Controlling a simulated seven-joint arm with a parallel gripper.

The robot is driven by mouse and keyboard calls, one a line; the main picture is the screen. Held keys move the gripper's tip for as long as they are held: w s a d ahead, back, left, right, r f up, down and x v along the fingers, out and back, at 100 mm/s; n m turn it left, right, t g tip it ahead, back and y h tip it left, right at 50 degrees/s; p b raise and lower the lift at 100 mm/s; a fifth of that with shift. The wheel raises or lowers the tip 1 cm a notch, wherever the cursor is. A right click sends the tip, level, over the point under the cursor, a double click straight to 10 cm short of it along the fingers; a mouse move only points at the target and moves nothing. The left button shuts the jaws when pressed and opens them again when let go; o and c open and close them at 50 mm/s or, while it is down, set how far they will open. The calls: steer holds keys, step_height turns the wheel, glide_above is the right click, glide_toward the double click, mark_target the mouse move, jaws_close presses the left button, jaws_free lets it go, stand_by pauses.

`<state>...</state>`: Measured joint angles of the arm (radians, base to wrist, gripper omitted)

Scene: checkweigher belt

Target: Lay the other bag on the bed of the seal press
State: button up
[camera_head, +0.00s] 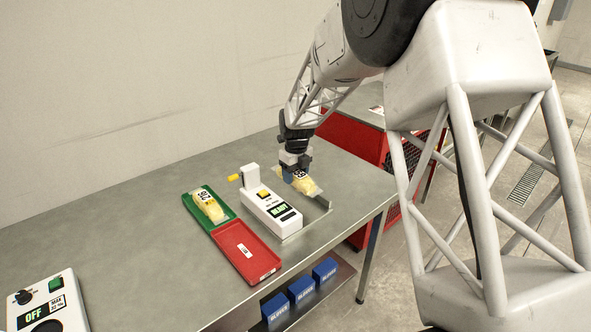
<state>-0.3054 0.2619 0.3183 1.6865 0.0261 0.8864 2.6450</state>
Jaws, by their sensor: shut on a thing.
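My gripper (296,171) points down at the right of the seal press and is shut on a yellow bag (308,187) with a dark printed number. The seal press (266,207) is a white housing with a lit green READY display, a yellow button and a yellow-tipped handle at its back. Its metal bed (306,219) runs along the right side of the housing. The bag is over or on the far part of the bed; I cannot tell if it touches. Another yellow bag (208,205) lies in the green tray (190,208).
An empty red tray (258,264) with a small label adjoins the green tray. A white box (44,305) reading OFF stands at the table's front left. Several blue glove boxes (301,288) sit on a lower shelf. A red cabinet (352,148) stands behind the table's right end.

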steer(key=shift+f, duration=3.2)
steer(key=o, duration=1.2)
steer(key=shift+c, duration=0.2)
steer(key=shift+r, duration=0.1)
steer(key=shift+r, duration=4.4)
steer(key=shift+d+r, duration=0.1)
